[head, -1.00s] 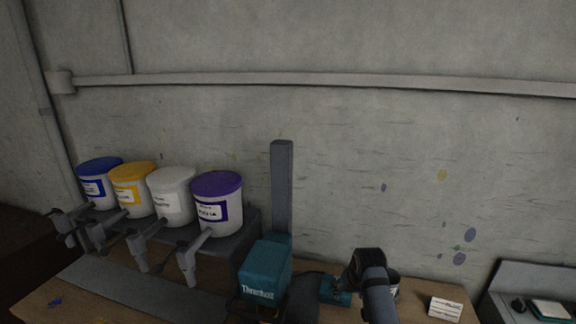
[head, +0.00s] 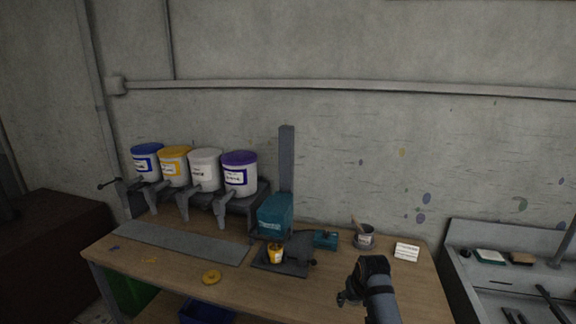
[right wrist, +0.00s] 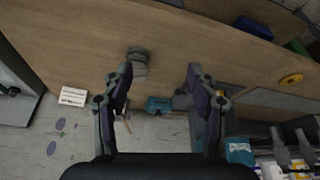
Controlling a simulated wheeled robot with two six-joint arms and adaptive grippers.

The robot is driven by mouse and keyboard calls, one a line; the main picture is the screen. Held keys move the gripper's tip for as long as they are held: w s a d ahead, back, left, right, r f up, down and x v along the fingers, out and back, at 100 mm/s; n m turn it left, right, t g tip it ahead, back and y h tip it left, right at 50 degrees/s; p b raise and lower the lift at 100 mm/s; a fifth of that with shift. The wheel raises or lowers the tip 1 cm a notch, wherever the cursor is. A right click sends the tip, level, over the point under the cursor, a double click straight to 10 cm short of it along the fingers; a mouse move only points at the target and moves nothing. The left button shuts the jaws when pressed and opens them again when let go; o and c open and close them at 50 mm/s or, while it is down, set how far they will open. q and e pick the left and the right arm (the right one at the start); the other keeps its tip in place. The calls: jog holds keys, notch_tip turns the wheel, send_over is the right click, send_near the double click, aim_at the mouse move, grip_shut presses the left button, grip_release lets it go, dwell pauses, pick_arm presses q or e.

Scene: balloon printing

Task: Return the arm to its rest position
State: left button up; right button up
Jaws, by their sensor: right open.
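My right arm shows in the head view over the right half of the wooden table, with its dark gripper (head: 346,298) near the front edge. In the right wrist view this gripper (right wrist: 159,72) has its two fingers wide apart with nothing between them. My left gripper is not in view.
A teal machine (head: 275,214) with a small yellow item (head: 275,254) under it stands mid-table. Lidded buckets with taps, one purple-topped (head: 240,175), stand at left. A teal block (head: 326,239), a white card (head: 407,251) and a yellow ring (head: 211,277) lie on the table (head: 330,272).

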jog(key=s+d+f+g+b, duration=0.15)
jog(key=s+f, duration=0.45)
jog(key=f, duration=0.7)
jog(key=s+d+f+b, duration=0.1)
jog(key=s+f+b, duration=0.1)
jog(key=s+f, duration=0.75)
jog(key=s+d+f+b, duration=0.1)
jog(key=s+f+b, duration=0.15)
jog(key=f, duration=1.25)
pick_arm(q)
notch_tip(320, 180, down, 9)
jog(key=b, duration=0.2)
jog(key=shift+s+r, duration=0.2)
jog(key=shift+s, duration=0.05)
pick_arm(e)
jog(key=s+d+f, duration=0.1)
jog(key=s+f, duration=0.5)
jog(key=s, duration=0.5)
jog(key=s+d+f+g, duration=0.1)
jog(key=s+f, duration=0.5)
jog(key=s, duration=0.6)
jog(key=s+d+f, duration=0.3)
jog(key=s+f, duration=0.3)
jog(key=s, duration=0.5)
jog(key=shift+s+g+h, duration=0.35)
jog(key=shift+s+h, duration=0.05)
